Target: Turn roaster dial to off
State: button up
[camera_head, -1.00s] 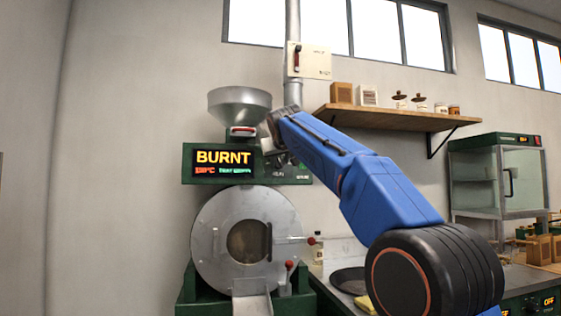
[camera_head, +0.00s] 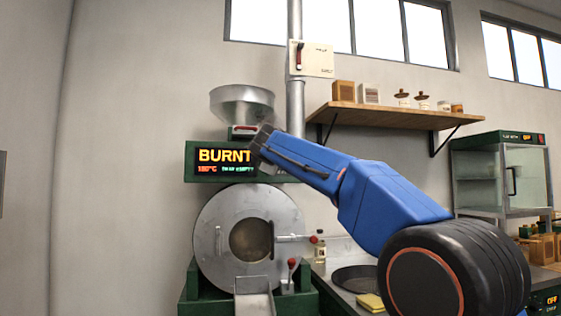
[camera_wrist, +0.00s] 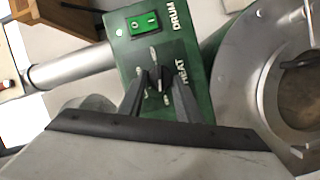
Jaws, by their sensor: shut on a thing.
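The roaster's green control panel (camera_wrist: 148,55) fills the middle of the wrist view. Its dark heat dial (camera_wrist: 160,74) sits beside the word HEAT, with small markings around it. My gripper (camera_wrist: 160,82) is shut on this dial, one finger on each side; the fingers hide part of it and I cannot read its setting. In the head view the roaster's display (camera_head: 224,157) reads BURNT in orange, with small red and green text below. There my wrist covers the display's right end and hides the dial and fingers.
A lit green DRUM switch (camera_wrist: 143,23) is close to the dial. The round roaster drum (camera_head: 215,260) is below the panel, with red-knobbed levers beside it. A metal hopper (camera_head: 242,102) stands above. A wooden shelf (camera_head: 395,116) is at right.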

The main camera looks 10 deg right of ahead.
jog(key=shift+f+n+t, duration=0.15)
jog(key=shift+n+t, duration=0.25)
jog(key=shift+n, duration=0.7)
jog(key=o, duration=1)
jog(key=shift+o, duration=0.2)
jog(key=shift+s, duration=0.1)
jog(key=v, duration=1.7)
jog(key=shift+a, duration=0.25)
jog(key=shift+f, duration=0.15)
